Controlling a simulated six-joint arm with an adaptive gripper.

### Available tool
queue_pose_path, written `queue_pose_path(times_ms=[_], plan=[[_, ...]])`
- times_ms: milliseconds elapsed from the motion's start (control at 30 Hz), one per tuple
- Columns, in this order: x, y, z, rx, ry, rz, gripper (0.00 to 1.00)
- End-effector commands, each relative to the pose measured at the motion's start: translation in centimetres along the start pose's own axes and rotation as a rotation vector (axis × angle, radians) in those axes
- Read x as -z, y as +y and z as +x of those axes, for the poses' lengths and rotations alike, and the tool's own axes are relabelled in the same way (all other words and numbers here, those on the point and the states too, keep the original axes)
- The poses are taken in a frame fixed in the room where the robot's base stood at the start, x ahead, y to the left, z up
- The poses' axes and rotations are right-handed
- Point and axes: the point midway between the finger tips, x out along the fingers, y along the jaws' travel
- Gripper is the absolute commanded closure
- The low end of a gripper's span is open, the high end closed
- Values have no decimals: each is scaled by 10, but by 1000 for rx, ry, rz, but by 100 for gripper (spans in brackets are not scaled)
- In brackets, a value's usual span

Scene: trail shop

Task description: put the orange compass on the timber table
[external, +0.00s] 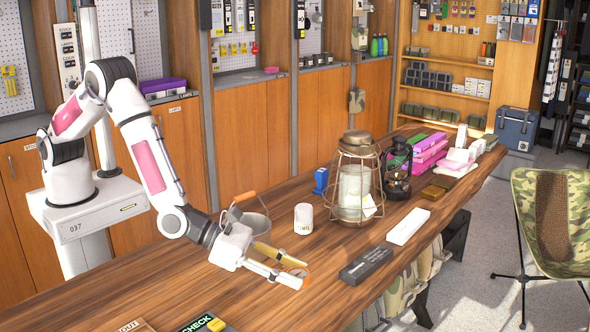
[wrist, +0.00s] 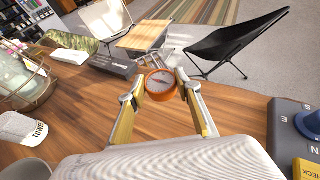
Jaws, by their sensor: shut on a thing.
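The orange compass (wrist: 161,84) is a round case with a pale dial, seen between my fingertips in the wrist view. My gripper (wrist: 156,88) is shut on it, one finger on each side. In the external view my gripper (external: 299,272) is low over the near part of the long wooden counter, and only a bit of the compass's orange rim shows. I cannot tell whether the compass touches the counter. A small timber table (wrist: 148,37) with a slatted top stands on the floor beyond the counter in the wrist view. It does not show in the external view.
On the long counter (external: 225,300) are a metal pail (external: 260,224), a white mug (external: 303,218), a big caged lantern (external: 355,180), a dark box (external: 366,265) and a white box (external: 408,226). Camp chairs, one black (wrist: 240,45) and one pale (wrist: 105,20), flank the small table.

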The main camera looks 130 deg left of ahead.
Motion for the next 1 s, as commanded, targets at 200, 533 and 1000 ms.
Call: queue_pose_path(times_ms=[200,533,1000], plan=[[2,0,1,0,1,0,88],[29,0,12,-1,2,1,88],[42,0,18,0,0,0,88]])
